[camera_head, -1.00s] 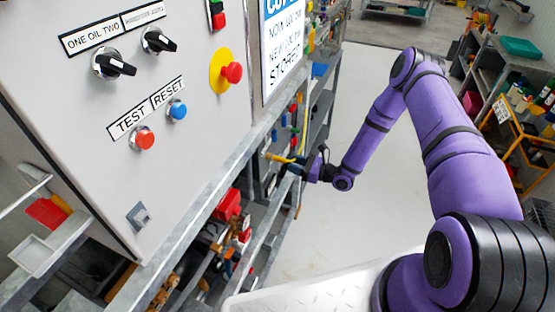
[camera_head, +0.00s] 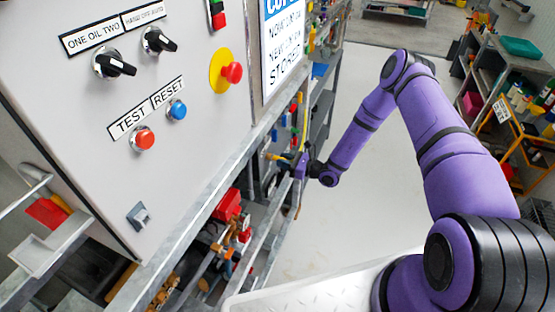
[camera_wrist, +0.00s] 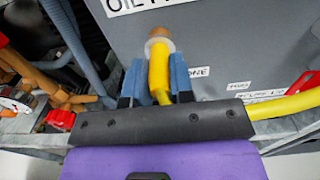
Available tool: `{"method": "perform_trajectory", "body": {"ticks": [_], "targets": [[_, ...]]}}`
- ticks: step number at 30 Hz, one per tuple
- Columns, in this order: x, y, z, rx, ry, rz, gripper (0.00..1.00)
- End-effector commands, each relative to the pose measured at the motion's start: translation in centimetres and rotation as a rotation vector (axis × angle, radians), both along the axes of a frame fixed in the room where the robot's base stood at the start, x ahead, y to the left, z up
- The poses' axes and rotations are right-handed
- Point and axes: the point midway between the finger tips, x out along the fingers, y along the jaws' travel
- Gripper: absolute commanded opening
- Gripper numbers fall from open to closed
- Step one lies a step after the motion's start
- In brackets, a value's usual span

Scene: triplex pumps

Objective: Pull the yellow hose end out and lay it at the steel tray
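The yellow hose end (camera_wrist: 159,78) carries a tan round fitting (camera_wrist: 159,44) close against the grey panel in the wrist view. The hose bends down behind my gripper, and yellow hose (camera_wrist: 285,105) shows again at the right. My gripper (camera_wrist: 157,80) has its blue-padded fingers on either side of the hose end; whether they press on it is unclear. In the head view my gripper (camera_head: 300,166) is beside the rack, with a short yellow piece (camera_head: 279,157) at its left. I cannot pick out the steel tray with certainty.
A large grey control panel (camera_head: 190,160) with knobs and buttons fills the left of the head view. Metal rack rails (camera_head: 262,240) run below it. In the wrist view, orange pipes and a red valve (camera_wrist: 62,120) are at the left. The pale floor (camera_head: 345,225) is clear.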

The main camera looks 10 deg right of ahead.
Motion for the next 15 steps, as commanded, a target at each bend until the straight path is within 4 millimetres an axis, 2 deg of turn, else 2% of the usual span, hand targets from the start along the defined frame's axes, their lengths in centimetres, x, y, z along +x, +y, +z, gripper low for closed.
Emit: {"method": "perform_trajectory", "body": {"ticks": [15], "targets": [[-0.45, -0.65, -0.01, -0.001, 0.001, 0.0, 0.0]]}}
